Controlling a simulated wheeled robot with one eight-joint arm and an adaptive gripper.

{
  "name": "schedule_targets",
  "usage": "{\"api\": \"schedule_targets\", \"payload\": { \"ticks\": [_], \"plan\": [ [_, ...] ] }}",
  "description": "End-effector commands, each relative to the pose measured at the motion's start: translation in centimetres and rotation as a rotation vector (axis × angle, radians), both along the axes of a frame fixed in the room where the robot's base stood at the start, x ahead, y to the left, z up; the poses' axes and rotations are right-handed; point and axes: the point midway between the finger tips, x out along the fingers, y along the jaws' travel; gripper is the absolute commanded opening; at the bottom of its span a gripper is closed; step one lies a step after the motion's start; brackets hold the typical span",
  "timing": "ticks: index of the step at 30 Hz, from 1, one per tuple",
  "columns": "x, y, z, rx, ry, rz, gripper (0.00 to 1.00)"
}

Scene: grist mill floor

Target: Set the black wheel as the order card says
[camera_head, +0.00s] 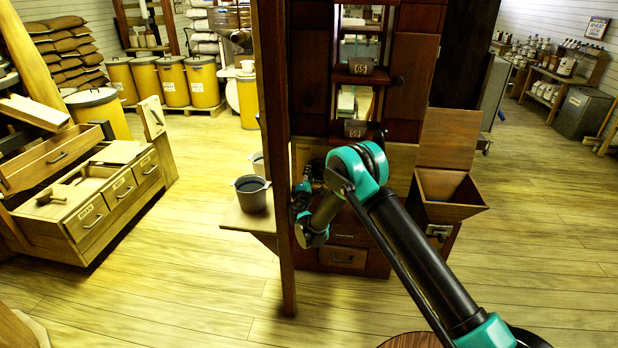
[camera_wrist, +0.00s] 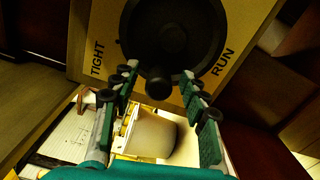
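The black wheel (camera_wrist: 172,35) fills the top of the wrist view, mounted on a tan panel (camera_wrist: 105,35). The panel is lettered TIGHT to the wheel's left and RUN to its right. A round black knob (camera_wrist: 158,88) stands out from the wheel's lower rim. My gripper (camera_wrist: 160,76) is open, its green-sided fingers on either side of the knob with gaps showing. In the head view my gripper (camera_head: 303,190) is partly hidden by a wooden post, and the wheel cannot be made out. I cannot identify the order card in either view.
The wooden post (camera_head: 275,150) stands close to my gripper. A dark bucket (camera_head: 252,193) sits on a small shelf to its left. A wooden hopper (camera_head: 447,190) is at right. An open-drawered bench (camera_head: 95,205) is at far left. Floor on both sides is clear.

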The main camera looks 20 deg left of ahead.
Motion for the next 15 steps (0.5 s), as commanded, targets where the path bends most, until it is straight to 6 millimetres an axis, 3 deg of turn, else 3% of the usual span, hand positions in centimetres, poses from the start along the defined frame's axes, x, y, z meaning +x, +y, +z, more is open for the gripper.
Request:
{"api": "schedule_targets", "payload": {
  "ticks": [8,15],
  "plan": [
    [0.0,0.0,0.7,0.0,0.0,-0.001,0.45],
    [0.0,-0.1,4.6,-0.001,0.0,-0.001,0.45]
  ]
}}
